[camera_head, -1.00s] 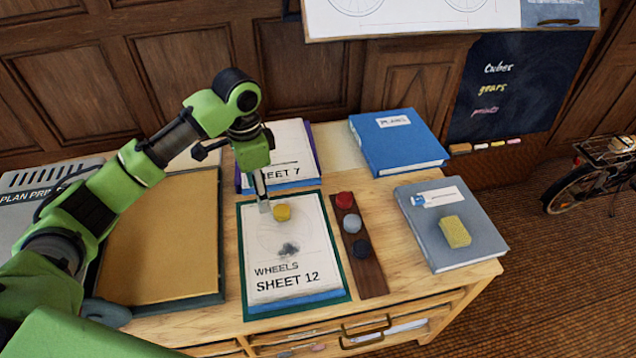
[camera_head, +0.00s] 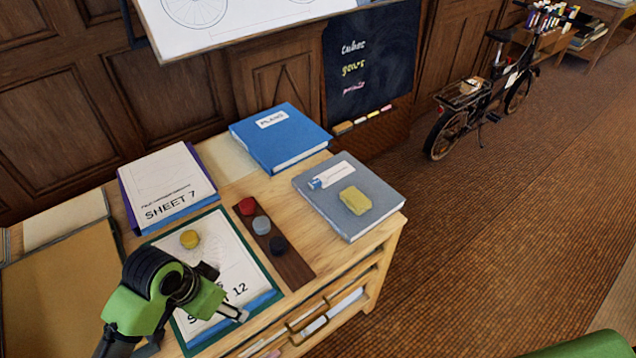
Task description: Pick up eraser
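Two things could be the eraser. A small brown block (camera_head: 342,128) lies at the left end of the ledge under the chalkboard, beside several chalk sticks. A yellow sponge-like block (camera_head: 355,200) lies on the grey book (camera_head: 345,225) near the desk's right edge. My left gripper (camera_head: 233,313) is low in the view, over the lower part of the SHEET 12 pad. It is apart from both blocks. Its fingertips look small and close together, with nothing visible in them; the gap is unclear. My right gripper is out of view.
The SHEET 12 pad (camera_head: 215,250) bears a yellow puck (camera_head: 190,239). A dark strip (camera_head: 290,264) with red, grey and black pucks lies beside it. A blue book (camera_head: 280,138) lies at the back. A bicycle (camera_head: 465,110) stands right; the floor before it is clear.

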